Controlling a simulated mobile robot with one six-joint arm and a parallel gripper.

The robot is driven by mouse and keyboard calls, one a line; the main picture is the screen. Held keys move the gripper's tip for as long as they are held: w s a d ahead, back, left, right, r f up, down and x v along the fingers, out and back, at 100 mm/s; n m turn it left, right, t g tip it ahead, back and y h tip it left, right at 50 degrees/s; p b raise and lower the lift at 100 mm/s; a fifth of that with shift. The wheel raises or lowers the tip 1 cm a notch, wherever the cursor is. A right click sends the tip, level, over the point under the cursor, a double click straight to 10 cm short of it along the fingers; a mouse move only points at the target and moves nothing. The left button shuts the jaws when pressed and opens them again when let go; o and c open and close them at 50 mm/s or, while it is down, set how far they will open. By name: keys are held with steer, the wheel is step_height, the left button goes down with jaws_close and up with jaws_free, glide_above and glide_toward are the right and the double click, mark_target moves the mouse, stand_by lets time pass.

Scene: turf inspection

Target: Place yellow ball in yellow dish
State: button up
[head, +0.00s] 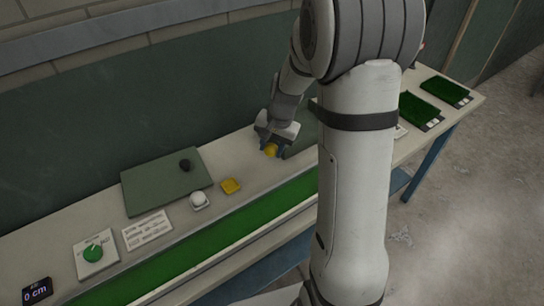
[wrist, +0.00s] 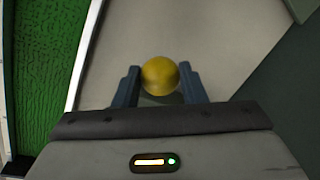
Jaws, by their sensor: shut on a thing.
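The yellow ball (wrist: 160,76) is between the two dark fingers of my gripper (wrist: 160,88) in the wrist view, and the fingers are shut on it. In the head view the ball (head: 270,150) shows at the tip of my gripper (head: 272,148), over the light bench top. The dish does not show in the wrist view.
A white ball (head: 198,200) sits left of the yellow dish. A green-grey mat (head: 150,190) with a dark ball (head: 184,165) lies further left. A green turf strip (head: 215,240) runs along the bench front. Green turf trays (head: 445,91) lie at the right end.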

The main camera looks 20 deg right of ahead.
mark_target(272, 169)
step_height(272, 169, down, 6)
steer(key=shift+r, duration=0.15)
stand_by(0.3)
steer(key=shift+f, duration=0.2)
steer(key=o, duration=1)
steer(key=shift+r, duration=0.1)
